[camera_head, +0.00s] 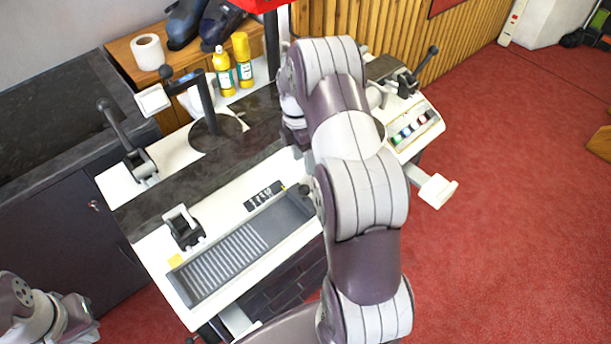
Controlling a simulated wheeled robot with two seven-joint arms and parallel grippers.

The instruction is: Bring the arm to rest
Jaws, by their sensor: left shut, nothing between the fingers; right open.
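My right arm (362,190) rises from the bottom of the picture, bends at the top and comes down over the binding bench. Its gripper (300,158) is open and mostly hidden behind the arm's own links, above the dark strip of the bench. I see nothing held there. My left gripper (78,320) is low in the left corner, beside the cabinet and apart from the bench. It is shut and empty, and its fingertips are hard to make out.
The bench (150,247) carries a ribbed grey tray (225,262), a black lever (115,125) and a button panel (412,130). Yellow bottles (223,72) and a paper roll (147,52) stand behind. A dark cabinet (60,215) is at left.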

